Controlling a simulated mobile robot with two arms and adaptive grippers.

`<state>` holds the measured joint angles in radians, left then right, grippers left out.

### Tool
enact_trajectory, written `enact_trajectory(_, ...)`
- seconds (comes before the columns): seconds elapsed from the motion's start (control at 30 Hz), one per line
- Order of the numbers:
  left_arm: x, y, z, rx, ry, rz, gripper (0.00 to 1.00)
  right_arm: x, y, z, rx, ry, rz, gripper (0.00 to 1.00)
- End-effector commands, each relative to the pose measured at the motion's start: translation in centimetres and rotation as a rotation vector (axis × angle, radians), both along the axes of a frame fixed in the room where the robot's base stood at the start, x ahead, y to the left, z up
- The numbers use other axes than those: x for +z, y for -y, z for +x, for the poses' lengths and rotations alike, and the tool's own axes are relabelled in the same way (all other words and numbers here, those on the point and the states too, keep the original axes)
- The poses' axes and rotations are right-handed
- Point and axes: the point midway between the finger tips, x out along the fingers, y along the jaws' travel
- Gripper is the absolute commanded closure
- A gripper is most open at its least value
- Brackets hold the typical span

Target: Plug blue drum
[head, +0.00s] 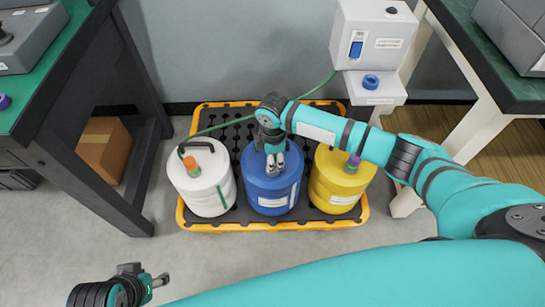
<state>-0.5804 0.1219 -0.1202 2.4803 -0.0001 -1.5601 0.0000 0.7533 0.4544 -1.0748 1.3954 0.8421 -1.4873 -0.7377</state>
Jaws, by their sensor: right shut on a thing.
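The blue drum (270,194) stands upright between a white drum and a yellow drum. My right gripper (274,168) points down at the top of the blue drum, with its fingertips over the front part of the lid. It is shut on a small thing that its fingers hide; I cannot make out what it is. The gripper covers much of the lid, so the blue drum's opening is not visible. My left gripper (155,285) is low at the left, over the floor and away from the drums; its finger opening is unclear.
The drums stand on a black and yellow pallet (279,226). The white drum (202,181) has an orange cap and a green hose (225,126) at its top. The yellow drum (338,183) has a purple-green cap. A blue ring-shaped part (371,82) sits on the wall unit's ledge (377,96).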

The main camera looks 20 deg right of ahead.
Motion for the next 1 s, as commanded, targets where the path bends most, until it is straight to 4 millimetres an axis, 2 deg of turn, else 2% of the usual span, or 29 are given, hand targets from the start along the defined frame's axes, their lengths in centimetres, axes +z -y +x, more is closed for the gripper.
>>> enact_trajectory(0.3, 0.0, 0.2, 0.4, -0.001, 0.019, -0.006, 0.60, -0.7, 0.0, 0.0, 0.000, 0.000, 0.000, 1.00)
enact_trajectory(0.33, 0.1, 0.2, 0.5, 0.000, 0.021, -0.008, 0.60, -0.6, 0.0, 0.0, 0.000, 0.000, 0.001, 0.63)
enact_trajectory(0.5, 0.1, 0.3, 0.5, 0.000, 0.023, -0.010, 0.60, -0.6, 0.0, 0.0, 0.000, 0.000, 0.000, 0.41)
enact_trajectory(0.83, 0.1, 0.3, 0.7, -0.003, 0.025, -0.007, 0.60, -0.3, 0.0, 0.0, 0.000, 0.001, 0.000, 0.40)
enact_trajectory(1.0, 0.1, 0.2, 0.6, -0.003, 0.023, -0.006, 0.60, 2.0, 0.0, 0.1, 0.002, 0.005, 0.002, 0.40)
